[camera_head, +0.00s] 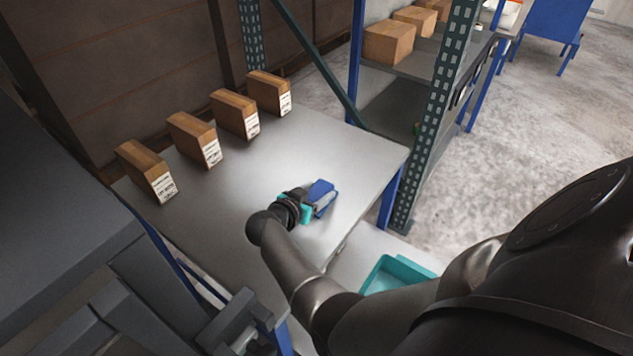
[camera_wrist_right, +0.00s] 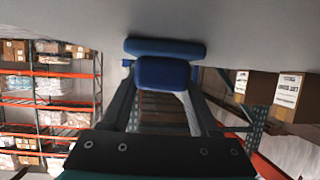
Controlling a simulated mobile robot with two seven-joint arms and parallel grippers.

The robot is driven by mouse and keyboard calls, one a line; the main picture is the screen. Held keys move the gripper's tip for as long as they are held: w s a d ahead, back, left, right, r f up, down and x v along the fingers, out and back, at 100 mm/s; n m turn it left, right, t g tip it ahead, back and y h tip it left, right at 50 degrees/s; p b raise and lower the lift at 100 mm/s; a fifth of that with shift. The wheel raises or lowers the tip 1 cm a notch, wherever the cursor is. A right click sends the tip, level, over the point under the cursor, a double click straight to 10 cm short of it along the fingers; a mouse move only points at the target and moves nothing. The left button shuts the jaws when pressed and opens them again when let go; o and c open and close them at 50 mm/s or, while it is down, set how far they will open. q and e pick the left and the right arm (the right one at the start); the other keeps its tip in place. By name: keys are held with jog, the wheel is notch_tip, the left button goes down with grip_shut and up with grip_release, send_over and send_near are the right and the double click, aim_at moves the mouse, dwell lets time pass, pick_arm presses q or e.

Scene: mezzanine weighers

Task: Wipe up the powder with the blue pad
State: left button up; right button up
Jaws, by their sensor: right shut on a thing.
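The blue pad (camera_head: 321,188) is over the right part of the pale table top (camera_head: 270,150). In the right wrist view the pad's blue body and grip (camera_wrist_right: 165,72) sit between the two fingers, against the grey surface at the top. My right gripper (camera_head: 322,203) is shut on the pad. I cannot tell whether the pad's underside touches the table. I can make out no powder in either view; any under the pad or behind my right arm is hidden. My left gripper is not in view.
Several brown boxes with white labels (camera_head: 238,114) stand in a row along the table's back edge. A teal bin (camera_head: 395,272) sits lower, beyond the table's front edge. A green rack post (camera_head: 436,120) rises at the right. The middle of the table is clear.

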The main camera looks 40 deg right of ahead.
aim_at(341, 179)
jog(key=shift+w+d, duration=0.2)
jog(key=shift+d, duration=1.15)
jog(key=shift+w+d+r, duration=0.1)
jog(key=shift+w+d, duration=0.2)
jog(key=shift+d, duration=0.65)
jog(key=shift+w+d, duration=0.3)
jog(key=shift+d, duration=0.65)
jog(key=shift+w+d+b, duration=0.15)
jog(key=shift+w+d, duration=0.05)
jog(key=shift+d, duration=0.45)
jog(key=shift+w+d+b, duration=0.2)
jog(key=shift+d, duration=0.5)
jog(key=shift+w+d+b, duration=0.15)
jog(key=shift+w+d, duration=0.05)
jog(key=shift+d, duration=0.45)
jog(key=shift+a+f, duration=0.1)
jog(key=shift+f, duration=0.1)
